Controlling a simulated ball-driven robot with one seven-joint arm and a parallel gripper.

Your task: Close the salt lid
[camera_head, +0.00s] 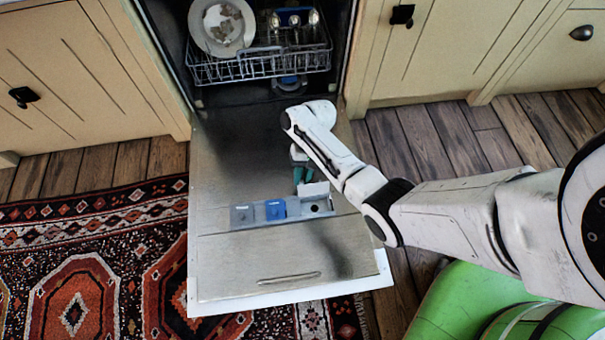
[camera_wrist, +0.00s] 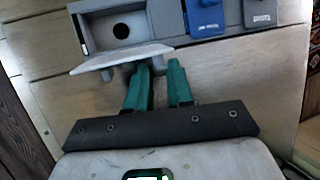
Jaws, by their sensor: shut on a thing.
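The dishwasher door lies open and carries a dispenser strip (camera_head: 244,220) with three compartments. The compartment at its right end (camera_head: 318,208) is open and shows a round dark hole; in the wrist view (camera_wrist: 122,31) it is at the left. Its pale salt lid (camera_head: 316,188) stands raised on its hinge side, and in the wrist view the lid (camera_wrist: 110,60) shows edge-on above my fingers. My gripper (camera_wrist: 162,70) with teal fingers is shut on the lid near its edge; the fingertips are partly hidden. In the head view my gripper (camera_head: 300,172) is just behind the strip.
A blue lid (camera_head: 275,209) and a grey lid (camera_head: 242,215) beside it are shut. The lower rack (camera_head: 262,66) with a plate (camera_head: 222,27) and glasses is behind the door. Cabinets flank the dishwasher. A patterned rug (camera_head: 120,265) lies to the left.

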